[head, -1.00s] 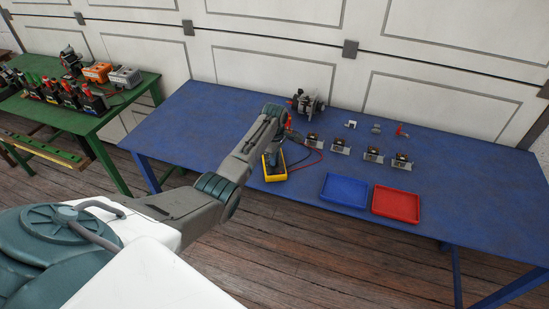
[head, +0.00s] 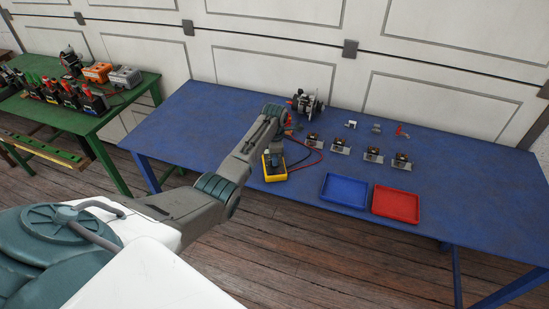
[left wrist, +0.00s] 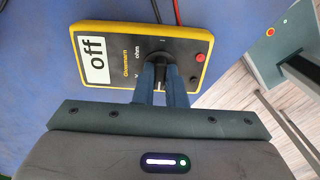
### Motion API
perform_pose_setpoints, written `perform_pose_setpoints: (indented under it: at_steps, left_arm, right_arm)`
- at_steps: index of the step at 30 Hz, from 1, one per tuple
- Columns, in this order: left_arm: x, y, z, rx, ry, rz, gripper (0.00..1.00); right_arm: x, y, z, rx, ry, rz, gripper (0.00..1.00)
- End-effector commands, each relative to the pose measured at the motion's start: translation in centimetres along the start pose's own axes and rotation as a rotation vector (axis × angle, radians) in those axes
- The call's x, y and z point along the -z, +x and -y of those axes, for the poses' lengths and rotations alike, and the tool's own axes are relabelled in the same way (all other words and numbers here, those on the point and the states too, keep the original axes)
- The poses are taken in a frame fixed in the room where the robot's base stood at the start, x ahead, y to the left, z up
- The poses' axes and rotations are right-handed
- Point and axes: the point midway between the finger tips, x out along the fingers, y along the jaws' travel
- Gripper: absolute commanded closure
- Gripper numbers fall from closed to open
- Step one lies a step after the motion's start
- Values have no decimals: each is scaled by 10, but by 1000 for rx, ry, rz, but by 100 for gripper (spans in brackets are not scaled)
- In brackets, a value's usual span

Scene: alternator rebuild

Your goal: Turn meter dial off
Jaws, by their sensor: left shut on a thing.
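The yellow and black meter (head: 275,172) lies on the blue table under my left arm in the head view. In the left wrist view the meter (left wrist: 205,50) shows a white screen (left wrist: 95,59) reading "off". Its round black dial (left wrist: 163,62) has "V" and "ohm" marks around it. My left gripper (left wrist: 164,76) is shut on the dial, with one finger on each side. The fingers hide part of the dial, so its pointer is hard to read. My right gripper is not in view.
Red and black leads (head: 312,158) run from the meter. An alternator (head: 306,104) stands behind it. A blue tray (head: 343,204) and a red tray (head: 396,217) lie to the right, with several small parts (head: 372,154) behind them. The table's right side is clear.

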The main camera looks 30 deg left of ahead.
Motion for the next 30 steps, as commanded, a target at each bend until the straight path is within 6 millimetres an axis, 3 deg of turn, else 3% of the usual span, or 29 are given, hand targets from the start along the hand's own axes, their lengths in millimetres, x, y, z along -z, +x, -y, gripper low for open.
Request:
perform_pose_setpoints:
  at_steps: [14, 15, 18, 30]
  left_arm:
    - [0, 0, 0, 0, -12, 0, 100]
    - [0, 0, 0, 0, -12, 0, 82]
    - [0, 0, 0, 0, -12, 0, 67]
    - [0, -10, -1, -3, -12, 1, 67]
  right_arm:
    - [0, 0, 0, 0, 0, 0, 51]
    - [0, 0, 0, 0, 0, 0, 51]
    - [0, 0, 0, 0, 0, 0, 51]
    - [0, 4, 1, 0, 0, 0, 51]
